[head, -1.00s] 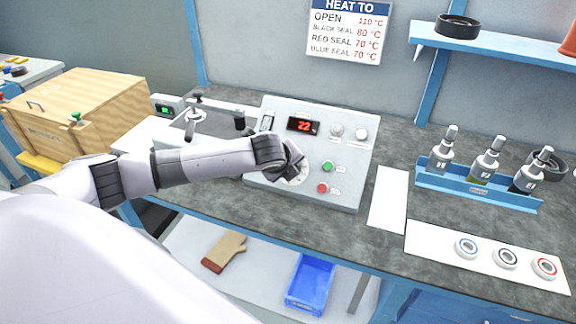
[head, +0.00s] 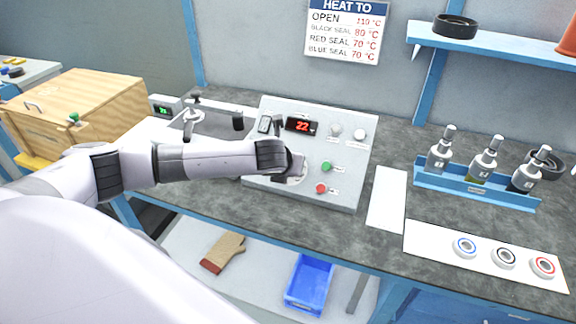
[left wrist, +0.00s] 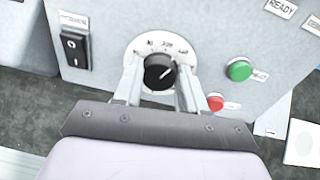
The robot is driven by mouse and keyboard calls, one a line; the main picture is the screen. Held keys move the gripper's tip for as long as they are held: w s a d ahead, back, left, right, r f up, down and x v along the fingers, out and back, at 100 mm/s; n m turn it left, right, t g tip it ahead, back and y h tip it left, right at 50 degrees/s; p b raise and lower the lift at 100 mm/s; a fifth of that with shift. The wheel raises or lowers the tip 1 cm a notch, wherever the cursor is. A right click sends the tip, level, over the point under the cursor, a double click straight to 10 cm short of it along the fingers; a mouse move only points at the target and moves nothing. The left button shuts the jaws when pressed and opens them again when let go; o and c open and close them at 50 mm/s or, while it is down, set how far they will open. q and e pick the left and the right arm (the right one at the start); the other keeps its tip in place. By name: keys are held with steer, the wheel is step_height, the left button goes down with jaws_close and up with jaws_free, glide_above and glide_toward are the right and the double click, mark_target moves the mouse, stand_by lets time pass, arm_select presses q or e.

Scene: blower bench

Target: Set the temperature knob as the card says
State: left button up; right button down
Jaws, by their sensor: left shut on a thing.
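The temperature knob (left wrist: 160,72) is black with a white pointer line, on a pale round dial (left wrist: 166,48), in the left wrist view. Its pointer tilts toward the upper right; the dial numbers are too small to read surely. My left gripper (left wrist: 158,82) is shut on the knob, one finger on each side. In the head view my left gripper (head: 292,166) hides the knob. The card (head: 346,32) on the wall reads HEAT TO: OPEN 110 °C, BLACK SEAL 80 °C, RED SEAL 70 °C, BLUE SEAL 70 °C. The red display (head: 301,125) reads 22. My right gripper is not in view.
The control panel (head: 355,150) carries a green button (left wrist: 239,69), a red button (left wrist: 215,103) and a black rocker switch (left wrist: 75,45). A blue rack (head: 478,187) with bottles stands right. Seal rings lie on a white mat (head: 425,239). A wooden box (head: 85,95) is left.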

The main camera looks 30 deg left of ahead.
arm_select(q)
steer(key=shift+m, duration=0.6)
steer(key=shift+f, duration=0.1)
steer(key=o, duration=1.1)
steer(key=shift+c, duration=0.2)
steer(key=shift+s+r, duration=0.1)
steer(key=shift+r, duration=0.1)
steer(key=v, duration=0.7)
steer(key=shift+f, duration=0.1)
